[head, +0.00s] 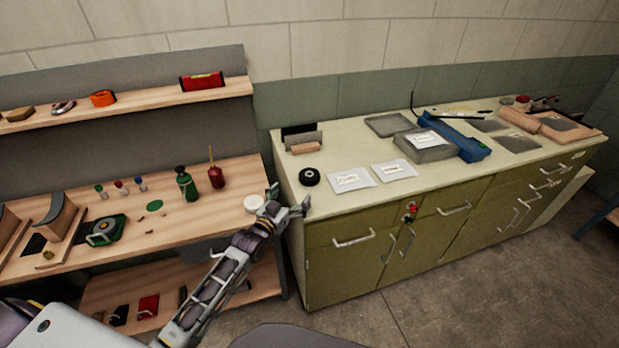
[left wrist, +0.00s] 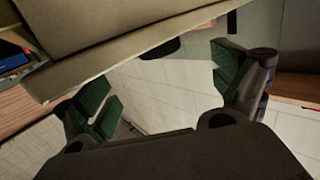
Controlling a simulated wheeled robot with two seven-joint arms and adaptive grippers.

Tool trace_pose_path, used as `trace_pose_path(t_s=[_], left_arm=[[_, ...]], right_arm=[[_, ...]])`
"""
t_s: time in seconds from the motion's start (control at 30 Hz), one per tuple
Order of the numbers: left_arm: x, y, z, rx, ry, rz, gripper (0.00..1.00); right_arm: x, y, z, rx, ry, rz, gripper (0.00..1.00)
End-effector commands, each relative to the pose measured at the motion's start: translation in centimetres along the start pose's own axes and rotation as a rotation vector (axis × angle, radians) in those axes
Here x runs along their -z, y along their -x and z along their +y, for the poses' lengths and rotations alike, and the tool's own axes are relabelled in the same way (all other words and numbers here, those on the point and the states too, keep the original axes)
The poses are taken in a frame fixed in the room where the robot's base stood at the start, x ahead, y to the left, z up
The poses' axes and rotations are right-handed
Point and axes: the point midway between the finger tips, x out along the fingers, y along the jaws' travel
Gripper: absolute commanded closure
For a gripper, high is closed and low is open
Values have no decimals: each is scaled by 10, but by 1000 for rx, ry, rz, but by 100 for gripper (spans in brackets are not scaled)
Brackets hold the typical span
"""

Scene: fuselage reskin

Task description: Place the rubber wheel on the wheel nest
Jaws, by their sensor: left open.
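A black round thing with a pale centre (head: 309,177), which looks like the rubber wheel, lies on the pale cabinet top near its left end. My left gripper (head: 291,197) is open and empty, in front of the cabinet's left corner, a little nearer than the wheel and apart from it. In the left wrist view its two green-padded fingers (left wrist: 165,85) are spread with nothing between them. A dark shape at the counter edge there is too cut off to name. I cannot tell for sure which thing is the wheel nest. My right gripper is not in view.
The wooden bench (head: 178,222) at left holds bottles (head: 187,183), a green-based item (head: 105,230) and a white round item (head: 254,202) near my gripper. White cards (head: 351,179), grey trays (head: 389,125) and a blue tool (head: 456,137) lie on the cabinet top (head: 330,200).

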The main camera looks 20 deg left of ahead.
Motion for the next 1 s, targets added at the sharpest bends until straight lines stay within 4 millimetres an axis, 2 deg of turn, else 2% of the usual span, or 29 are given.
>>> trace_pose_path(t_s=[0.6, 1.0], left_arm=[[1, -47, 0, 0, -1, 1, 5], [0, -51, 0, 0, -1, 0, 5]], right_arm=[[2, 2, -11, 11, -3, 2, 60], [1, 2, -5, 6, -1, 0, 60]])
